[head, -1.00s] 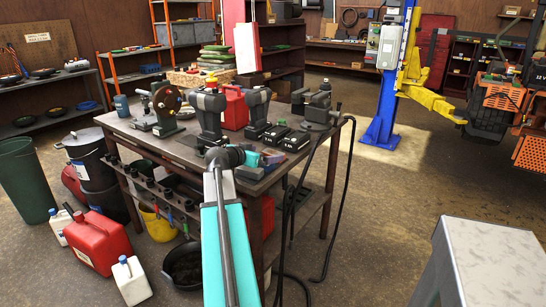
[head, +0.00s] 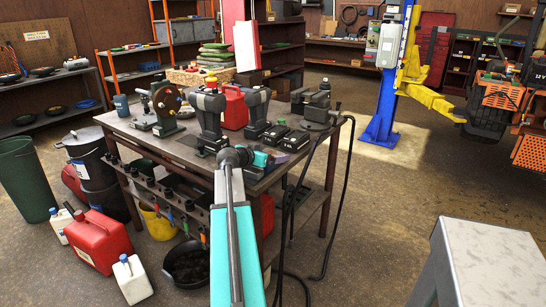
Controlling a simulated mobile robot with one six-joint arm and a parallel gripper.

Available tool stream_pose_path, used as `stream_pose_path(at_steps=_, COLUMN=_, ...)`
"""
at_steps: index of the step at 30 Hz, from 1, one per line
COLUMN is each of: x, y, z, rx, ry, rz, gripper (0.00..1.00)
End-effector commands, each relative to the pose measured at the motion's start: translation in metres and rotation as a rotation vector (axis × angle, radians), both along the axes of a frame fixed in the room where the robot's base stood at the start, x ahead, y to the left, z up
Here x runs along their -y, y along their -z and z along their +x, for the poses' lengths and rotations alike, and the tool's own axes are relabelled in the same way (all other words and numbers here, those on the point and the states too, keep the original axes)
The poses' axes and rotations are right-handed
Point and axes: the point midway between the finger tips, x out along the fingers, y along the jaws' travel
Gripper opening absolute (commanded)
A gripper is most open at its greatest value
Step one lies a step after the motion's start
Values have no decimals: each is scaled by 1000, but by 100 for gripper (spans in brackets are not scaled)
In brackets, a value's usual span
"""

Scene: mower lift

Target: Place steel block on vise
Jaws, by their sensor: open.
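The dark grey vise (head: 319,112) stands at the right back corner of the workbench (head: 262,181). My gripper (head: 266,158) is over the front right part of the bench top, in front of the vise and well apart from it. My teal arm hides part of it, and the jaws show only small. A small grey-purple piece (head: 281,158) shows just right of the gripper. It may be the steel block, but it is too small to tell, and I cannot tell whether the gripper touches it.
A pale-topped grey cabinet (head: 490,262) stands at the front right. Open floor lies between.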

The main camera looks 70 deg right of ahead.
Motion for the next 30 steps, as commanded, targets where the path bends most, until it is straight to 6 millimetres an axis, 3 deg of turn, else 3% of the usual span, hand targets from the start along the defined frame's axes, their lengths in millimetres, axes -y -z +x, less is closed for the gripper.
stream_pose_path(at_steps=4, x=0, y=0, z=0, rx=0, ry=0, rz=0, gripper=92)
stream_pose_path(at_steps=15, x=0, y=-1, z=0, rx=-1, ry=0, rz=-2, gripper=31)
stream_pose_path(at_steps=30, x=0, y=-10, z=0, rx=0, ry=-1, rz=-3, gripper=31)
